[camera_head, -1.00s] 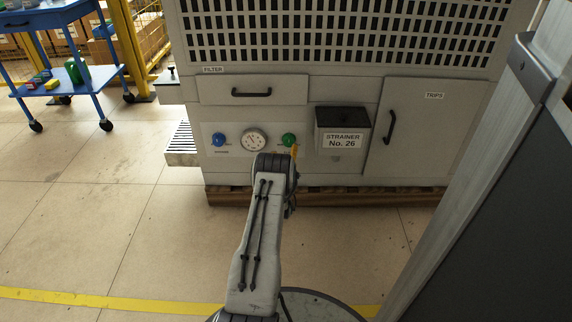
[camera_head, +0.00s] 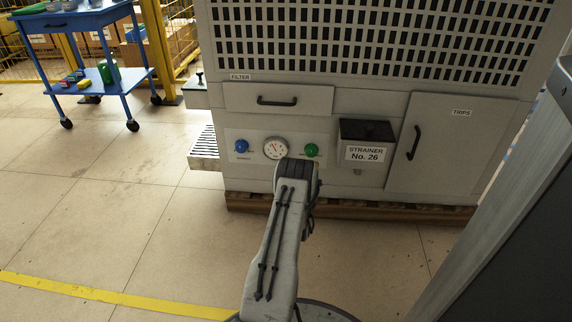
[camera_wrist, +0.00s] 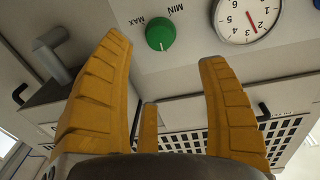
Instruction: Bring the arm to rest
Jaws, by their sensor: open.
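My gripper (camera_wrist: 155,95) shows in the wrist view with its yellow fingers spread apart and nothing between them. Beyond the fingertips, a green knob (camera_wrist: 160,36) with MIN and MAX marks and a round gauge (camera_wrist: 247,18) sit on the grey machine's panel. In the head view, my arm reaches forward toward the machine (camera_head: 262,185), and its wrist end hides the gripper. The green knob (camera_head: 312,150) shows just beyond and right of the arm's end, with the gauge (camera_head: 275,148) and a blue knob (camera_head: 241,146) to the left.
A strainer box (camera_head: 366,130) and a TRIPS door (camera_head: 450,150) are right of the knobs; a FILTER drawer (camera_head: 278,100) is above. A blue cart (camera_head: 75,20) stands at the back left. A grey post (camera_head: 500,210) stands close at right. The left floor is clear.

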